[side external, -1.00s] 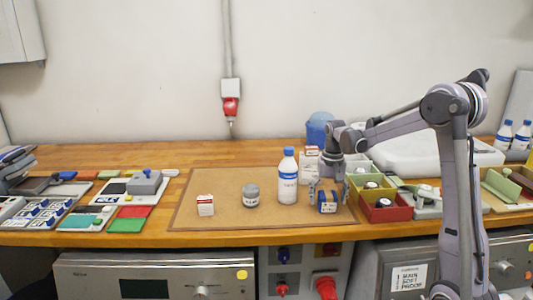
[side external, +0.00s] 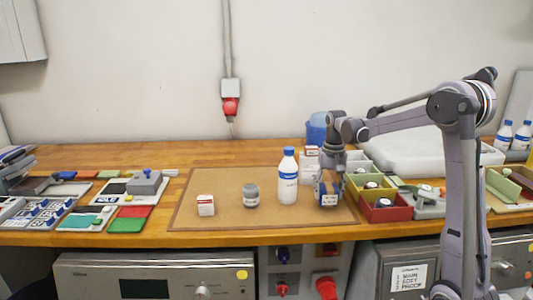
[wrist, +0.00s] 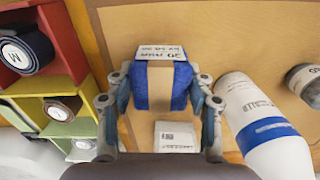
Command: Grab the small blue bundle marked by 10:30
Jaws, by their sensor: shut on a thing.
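The small blue bundle (side external: 328,194) has a tan band and a white printed label. In the wrist view the blue bundle (wrist: 141,86) sits between my two fingers, its label upside down and too small to read surely. My gripper (side external: 329,187) is shut on its sides, one finger on each, and points down. It also shows in the wrist view (wrist: 160,80). The bundle looks slightly above the brown mat (side external: 235,215), near the mat's right end. Its underside is hidden.
A white bottle with a blue cap (side external: 287,178) stands close left of my gripper. A grey jar (side external: 250,196) and a small white-and-red box (side external: 205,205) are further left. Coloured bins (side external: 384,208) stand close on the right. The mat's front strip is clear.

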